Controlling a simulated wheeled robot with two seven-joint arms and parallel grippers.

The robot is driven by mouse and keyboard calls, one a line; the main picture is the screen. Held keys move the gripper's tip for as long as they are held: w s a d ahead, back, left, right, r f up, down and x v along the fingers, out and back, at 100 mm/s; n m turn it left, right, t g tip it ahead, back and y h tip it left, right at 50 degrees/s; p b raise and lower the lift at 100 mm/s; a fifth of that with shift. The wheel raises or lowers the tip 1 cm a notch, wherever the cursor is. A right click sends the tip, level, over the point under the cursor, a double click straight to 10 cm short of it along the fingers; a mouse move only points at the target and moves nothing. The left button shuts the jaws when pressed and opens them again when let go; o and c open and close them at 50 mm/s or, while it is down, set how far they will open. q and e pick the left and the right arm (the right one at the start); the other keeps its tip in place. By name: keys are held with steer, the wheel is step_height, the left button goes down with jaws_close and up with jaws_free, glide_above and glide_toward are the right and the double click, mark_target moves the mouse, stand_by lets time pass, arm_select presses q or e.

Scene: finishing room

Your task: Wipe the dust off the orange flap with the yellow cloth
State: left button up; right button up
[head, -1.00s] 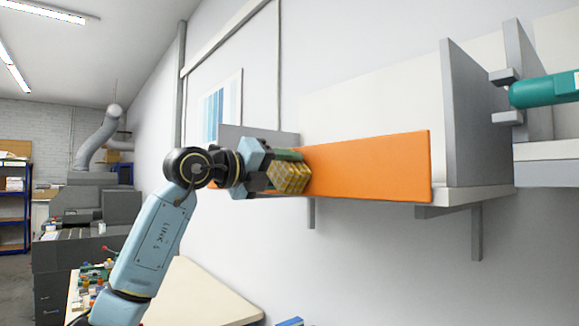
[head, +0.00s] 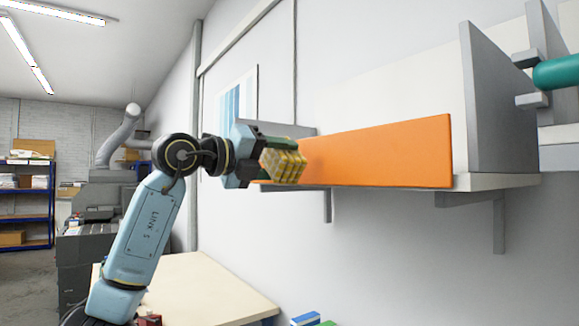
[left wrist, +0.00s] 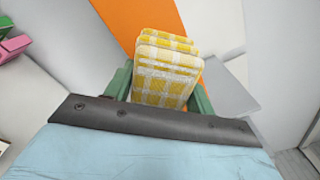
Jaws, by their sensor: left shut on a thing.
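The orange flap (head: 385,152) is a long upright panel along the front of a wall shelf. Its left part is partly hidden by my gripper and the cloth. It also shows in the left wrist view (left wrist: 125,22), behind the cloth. My left gripper (head: 262,158) is shut on the yellow checked cloth (head: 284,164), a folded pad, at the flap's left end. In the left wrist view the cloth (left wrist: 165,72) sits between the green fingers. I cannot tell whether it touches the flap. No dust can be made out. My right gripper is not in view.
A grey upright divider (head: 490,100) stands right of the flap. Beyond it grey brackets hold a teal cylinder (head: 557,72). Grey supports (head: 498,222) hang below the shelf. A pale table (head: 205,288) stands below at the left. The space before the flap's right part is clear.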

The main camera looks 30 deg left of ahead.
arm_select(q)
steer(key=shift+s+a, duration=0.2)
steer(key=shift+s, duration=0.4)
steer(key=shift+b+v, duration=0.55)
steer(key=shift+v, duration=0.95)
steer(key=shift+w, duration=0.15)
steer(key=shift+f+p+x, duration=0.25)
steer(key=shift+p+x, duration=0.15)
steer(key=shift+x, duration=0.7)
steer(key=shift+f+p+x, duration=0.25)
steer(key=shift+p+x, duration=0.15)
steer(key=shift+x, duration=0.75)
steer(key=shift+f+p+x, duration=0.25)
steer(key=shift+p+x, duration=0.15)
steer(key=shift+x, duration=0.7)
steer(key=shift+p+x, duration=0.6)
steer(key=shift+x, duration=0.45)
